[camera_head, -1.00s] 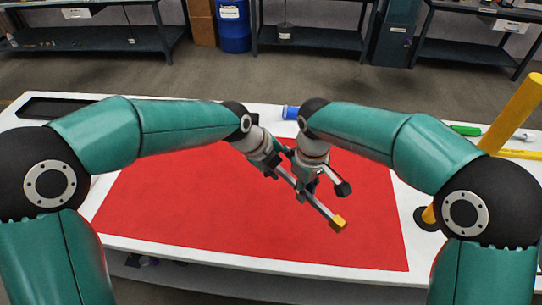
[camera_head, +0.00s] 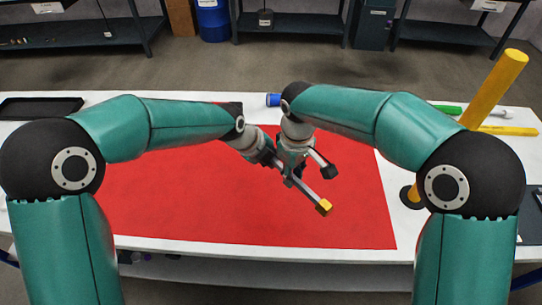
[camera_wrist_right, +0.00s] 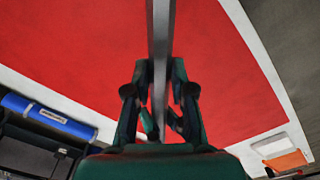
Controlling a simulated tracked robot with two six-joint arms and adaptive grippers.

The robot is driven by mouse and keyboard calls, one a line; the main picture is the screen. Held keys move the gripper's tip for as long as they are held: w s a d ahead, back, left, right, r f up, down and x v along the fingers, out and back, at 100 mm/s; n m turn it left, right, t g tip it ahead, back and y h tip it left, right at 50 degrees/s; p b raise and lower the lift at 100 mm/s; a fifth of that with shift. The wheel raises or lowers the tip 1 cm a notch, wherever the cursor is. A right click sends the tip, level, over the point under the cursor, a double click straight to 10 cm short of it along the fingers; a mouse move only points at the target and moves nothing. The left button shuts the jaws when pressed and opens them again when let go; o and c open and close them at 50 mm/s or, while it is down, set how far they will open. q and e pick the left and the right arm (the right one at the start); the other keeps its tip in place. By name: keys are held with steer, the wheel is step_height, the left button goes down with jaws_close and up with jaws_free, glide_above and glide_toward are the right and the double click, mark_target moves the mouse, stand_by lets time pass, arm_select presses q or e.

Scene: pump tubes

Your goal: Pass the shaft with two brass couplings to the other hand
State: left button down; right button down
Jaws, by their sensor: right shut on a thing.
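The shaft (camera_head: 308,193) is a thin grey bar that slants down to the right above the red mat. A brass coupling (camera_head: 323,207) caps its near right end; a second coupling cannot be made out. My right gripper (camera_head: 298,174) is shut on the shaft. In the right wrist view the shaft (camera_wrist_right: 160,45) runs up and out of the picture from between the fingers (camera_wrist_right: 160,100). My left gripper (camera_head: 273,160) is close to the left of my right one, by the shaft's far end. Its fingertips are partly hidden, so its grip is unclear.
The red mat (camera_head: 180,200) is bare on the white table. A black tray (camera_head: 40,107) lies at the left, a blue item (camera_head: 273,99) at the back. A yellow post (camera_head: 494,90) stands at the right, near a green item (camera_head: 447,109).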

steer(key=shift+s+a+f, duration=0.1)
steer(key=shift+s+a, duration=0.1)
steer(key=shift+a, duration=0.05)
steer(key=c, duration=0.9)
jaws_free()
steer(key=shift+d, duration=0.1)
